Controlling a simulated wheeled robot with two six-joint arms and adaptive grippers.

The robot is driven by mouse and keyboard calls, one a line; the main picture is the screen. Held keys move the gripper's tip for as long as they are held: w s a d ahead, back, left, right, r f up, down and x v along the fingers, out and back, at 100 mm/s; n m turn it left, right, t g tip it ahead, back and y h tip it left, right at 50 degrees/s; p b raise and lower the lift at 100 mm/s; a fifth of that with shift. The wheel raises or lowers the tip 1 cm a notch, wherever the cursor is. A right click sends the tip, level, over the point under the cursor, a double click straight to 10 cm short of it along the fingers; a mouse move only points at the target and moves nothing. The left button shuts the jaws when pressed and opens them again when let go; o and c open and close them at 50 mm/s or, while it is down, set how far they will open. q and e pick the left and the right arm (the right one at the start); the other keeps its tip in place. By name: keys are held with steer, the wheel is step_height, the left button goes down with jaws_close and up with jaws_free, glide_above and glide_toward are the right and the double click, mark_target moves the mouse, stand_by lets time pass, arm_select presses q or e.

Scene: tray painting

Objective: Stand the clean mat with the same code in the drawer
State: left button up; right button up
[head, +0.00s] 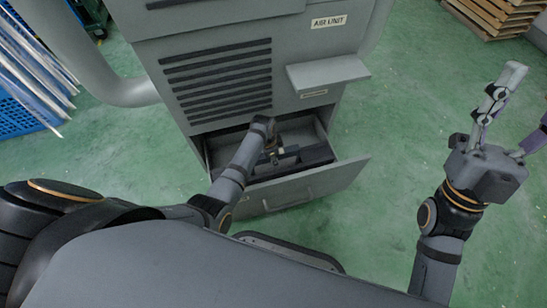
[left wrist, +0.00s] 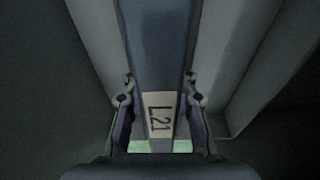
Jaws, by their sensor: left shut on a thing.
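The open drawer (head: 338,178) sticks out low on the grey air unit. My left gripper (head: 272,150) reaches down into it. In the left wrist view my left gripper (left wrist: 160,118) is shut on a flat blue-grey mat (left wrist: 152,45), with a finger on each side. The mat has a pale label reading L21 (left wrist: 159,115). Dark upright pieces show inside the drawer beside the gripper in the head view, too small to tell apart. Whether the mat touches the drawer floor is hidden. My right gripper (head: 512,120) is open and empty at the right, away from the drawer.
The air unit (head: 300,30) has a vent grille (head: 217,80) and a small shelf (head: 328,71) jutting out above the drawer. Wooden pallets (head: 497,15) are at the top right. A blue crate (head: 25,110) with flat sheets is at the left. Green floor at the right is clear.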

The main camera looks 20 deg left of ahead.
arm_select(q)
steer(key=shift+f, duration=0.5)
stand_by(0.3)
steer(key=o, duration=1)
steer(key=shift+o, duration=0.2)
